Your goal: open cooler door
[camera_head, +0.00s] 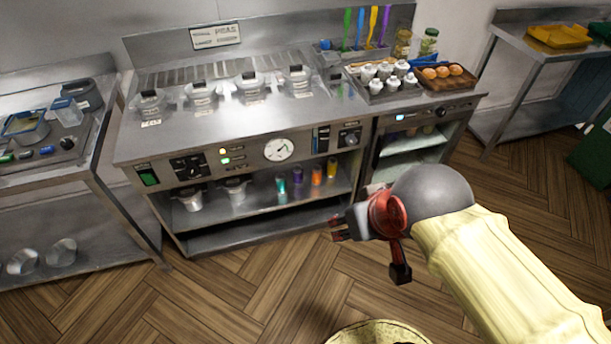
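The likely cooler (411,149) is the right-hand section of the steel range, under a panel with a small lit display (399,118). Its pale shelves show at the front. I cannot tell whether a clear door covers them or the front is open, and no handle is clear. My gripper (337,229), red and dark, is in front of the range, below and left of the cooler, and appears apart from it. Its fingers point left and look empty, but are too small to tell their opening. My arm hides the cooler's lower part.
The range top holds several lidded pots (249,84), a tray of white shakers (383,83) and a wooden tray of eggs (443,74). Steel tables stand at left (88,160) and right (540,55). The wooden floor (240,300) in front is mostly clear.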

